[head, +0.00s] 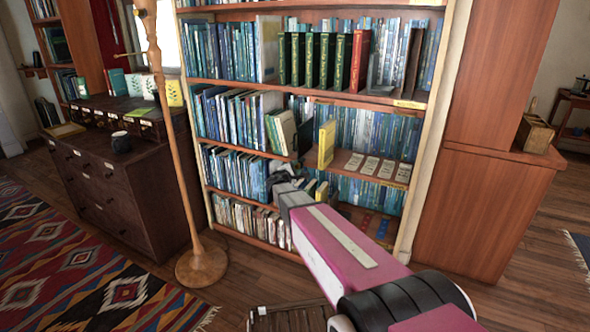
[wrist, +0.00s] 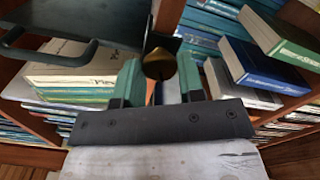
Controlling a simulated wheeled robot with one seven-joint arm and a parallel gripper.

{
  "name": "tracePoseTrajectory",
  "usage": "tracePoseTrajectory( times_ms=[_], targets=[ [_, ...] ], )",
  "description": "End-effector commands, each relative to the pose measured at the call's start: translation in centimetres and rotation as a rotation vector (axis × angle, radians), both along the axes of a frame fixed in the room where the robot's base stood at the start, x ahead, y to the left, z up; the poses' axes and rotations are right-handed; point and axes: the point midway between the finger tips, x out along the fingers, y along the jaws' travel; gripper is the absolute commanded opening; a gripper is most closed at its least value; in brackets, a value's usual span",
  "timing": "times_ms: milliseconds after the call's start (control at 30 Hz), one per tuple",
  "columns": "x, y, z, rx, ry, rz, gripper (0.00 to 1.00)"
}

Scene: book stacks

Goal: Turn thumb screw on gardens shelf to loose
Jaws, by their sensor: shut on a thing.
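The brass thumb screw (wrist: 158,64) shows in the wrist view as a rounded knob between my two fingers. My gripper (wrist: 160,82) is shut on it, with one green-padded finger on each side. In the head view my gripper (head: 284,180) reaches into the bookcase (head: 433,130) at the middle shelves, left of the yellow book. The screw is hidden there behind my gripper and arm. I cannot read a gardens label or tell how far the screw is turned.
A dark metal plate with a bar (wrist: 75,22) lies close at upper left in the wrist view. A yellow book (head: 326,145) stands near my gripper. A wooden stand (head: 202,265) is left.

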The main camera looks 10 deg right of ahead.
Motion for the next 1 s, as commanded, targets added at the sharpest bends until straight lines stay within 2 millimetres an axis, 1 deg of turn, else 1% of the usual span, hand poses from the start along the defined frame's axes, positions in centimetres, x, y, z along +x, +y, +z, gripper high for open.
tracePoseTrajectory(
  times_ms=[467, 500, 567, 600, 867, 1000],
  targets=[
    [0.0, 0.1, -0.1, -0.010, 0.010, 0.001, 0.12],
    [0.0, 0.1, -0.1, -0.010, 0.010, 0.001, 0.39],
    [0.0, 0.1, -0.1, -0.010, 0.010, 0.001, 0.59],
    [0.0, 0.0, -0.1, -0.010, 0.010, 0.001, 0.60],
    [-0.1, 0.1, 0.0, -0.011, 0.009, 0.000, 0.60],
    [-1.1, 0.6, 0.0, -0.011, 0.009, 0.001, 0.60]
  ],
)
